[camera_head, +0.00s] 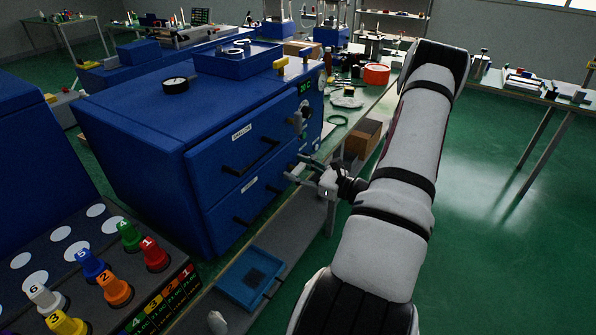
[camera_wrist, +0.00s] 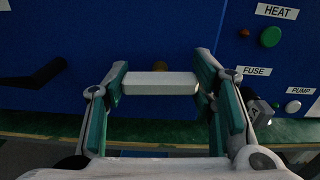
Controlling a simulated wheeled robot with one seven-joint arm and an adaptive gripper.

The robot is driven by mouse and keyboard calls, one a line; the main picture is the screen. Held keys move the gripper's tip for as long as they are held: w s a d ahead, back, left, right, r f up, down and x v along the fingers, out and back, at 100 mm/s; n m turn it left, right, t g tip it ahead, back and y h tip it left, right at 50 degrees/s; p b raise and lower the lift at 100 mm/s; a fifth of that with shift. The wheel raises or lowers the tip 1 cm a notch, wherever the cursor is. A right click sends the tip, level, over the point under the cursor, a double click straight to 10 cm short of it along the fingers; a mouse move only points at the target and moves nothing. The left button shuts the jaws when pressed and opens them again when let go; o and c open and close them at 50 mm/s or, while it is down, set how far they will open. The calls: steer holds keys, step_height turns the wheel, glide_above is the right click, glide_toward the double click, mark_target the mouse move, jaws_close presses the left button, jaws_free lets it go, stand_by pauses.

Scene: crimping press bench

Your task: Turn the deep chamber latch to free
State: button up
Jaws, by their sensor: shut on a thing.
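The blue press cabinet (camera_head: 130,120) has an upper front marked SHALLOW and a lower front (camera_head: 245,200) whose label is too small to read. My gripper (camera_head: 292,172) is at the right part of the lower front. In the wrist view my gripper (camera_wrist: 160,84) is shut on a pale bar, which I take to be the deep chamber latch (camera_wrist: 160,80). The bar lies level across the picture between the two green-padded fingers. A small brass-coloured round part (camera_wrist: 160,65) shows just behind it. In the head view the latch is hidden or too small to make out.
A black handle (camera_wrist: 38,75) is left of my gripper. Close on the right are the HEAT green button (camera_wrist: 270,37), the FUSE label and the PUMP button (camera_wrist: 293,107). A blue tray (camera_head: 250,278) lies below the front. Green floor is open at right.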

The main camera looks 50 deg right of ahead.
steer(key=n+b, duration=0.4)
steer(key=shift+w+f+n, duration=0.1)
steer(key=shift+f+n, duration=0.05)
steer(key=shift+n, duration=0.25)
steer(key=n+b, duration=0.4)
steer(key=b, duration=0.1)
steer(key=shift+f+b, duration=0.1)
steer(key=shift+b, duration=0.25)
steer(key=n+b, duration=0.5)
steer(key=b, duration=0.2)
steer(key=shift+a+n+b, duration=0.1)
steer(key=shift+n+b, duration=0.2)
steer(key=n+b, duration=0.2)
steer(key=b, duration=0.2)
steer(key=shift+n+b, duration=0.35)
steer(key=shift+n, duration=0.05)
steer(key=o, duration=1.2)
steer(key=shift+c, duration=0.2)
steer(key=shift+r, duration=0.2)
